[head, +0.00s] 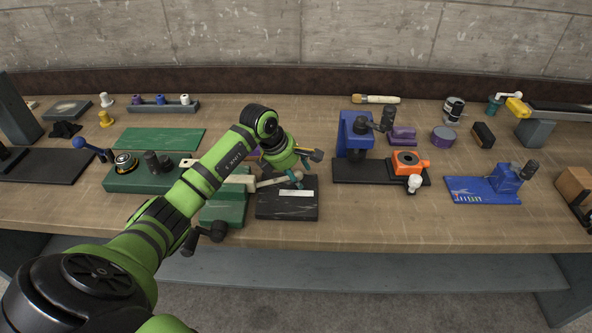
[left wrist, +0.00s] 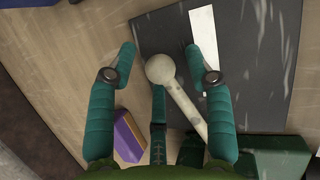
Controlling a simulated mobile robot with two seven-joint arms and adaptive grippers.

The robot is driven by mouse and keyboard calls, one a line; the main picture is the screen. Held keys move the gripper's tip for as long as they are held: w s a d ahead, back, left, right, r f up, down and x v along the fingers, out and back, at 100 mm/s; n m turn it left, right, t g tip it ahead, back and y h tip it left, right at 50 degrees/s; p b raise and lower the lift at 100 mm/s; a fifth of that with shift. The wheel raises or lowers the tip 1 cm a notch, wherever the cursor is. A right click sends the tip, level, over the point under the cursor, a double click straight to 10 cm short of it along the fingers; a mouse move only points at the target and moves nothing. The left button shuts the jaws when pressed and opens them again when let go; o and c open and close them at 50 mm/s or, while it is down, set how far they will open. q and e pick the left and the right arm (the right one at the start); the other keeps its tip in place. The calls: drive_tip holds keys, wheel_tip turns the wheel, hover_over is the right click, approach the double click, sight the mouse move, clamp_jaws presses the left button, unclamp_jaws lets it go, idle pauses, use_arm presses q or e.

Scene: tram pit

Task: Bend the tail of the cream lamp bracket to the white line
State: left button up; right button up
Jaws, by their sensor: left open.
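The cream lamp bracket's tail shows in the left wrist view as a pale rod with a ball end (left wrist: 160,68). In the head view the tail (head: 268,182) reaches right from the green bench fixture (head: 222,210) over a dark plate (head: 287,209). The white line (head: 296,193) is a strip on that plate; it also shows in the left wrist view (left wrist: 207,60), right of the ball and apart from it. My left gripper (left wrist: 160,55) is open, its teal fingers on either side of the ball with gaps. My left arm hides part of the bracket in the head view. My right gripper is out of view.
A blue press (head: 354,132) and an orange block (head: 408,163) stand on a black base to the right. A green mat (head: 160,139) lies behind the fixture. A purple block (left wrist: 128,137) is near the fingers. Bench between dark plate and black base is clear.

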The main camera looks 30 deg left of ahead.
use_arm(q)
clamp_jaws()
drive_tip(key=m+b, duration=0.1)
drive_tip(key=s+d+m+b, duration=0.1)
drive_tip(key=b, duration=0.1)
drive_tip(key=s+m+h+b, duration=0.1)
drive_tip(key=shift+d+f+g, duration=0.25)
drive_tip(key=shift+d+g, duration=0.05)
drive_tip(key=shift+d, duration=0.1)
drive_tip(key=shift+s+d+r+m+b, duration=0.15)
drive_tip(key=shift+s+d+m+b, duration=0.3)
drive_tip(key=shift+m, duration=0.25)
drive_tip(key=shift+r+h, duration=0.1)
drive_tip(key=shift+h, duration=0.2)
unclamp_jaws()
drive_tip(key=shift+s, duration=0.1)
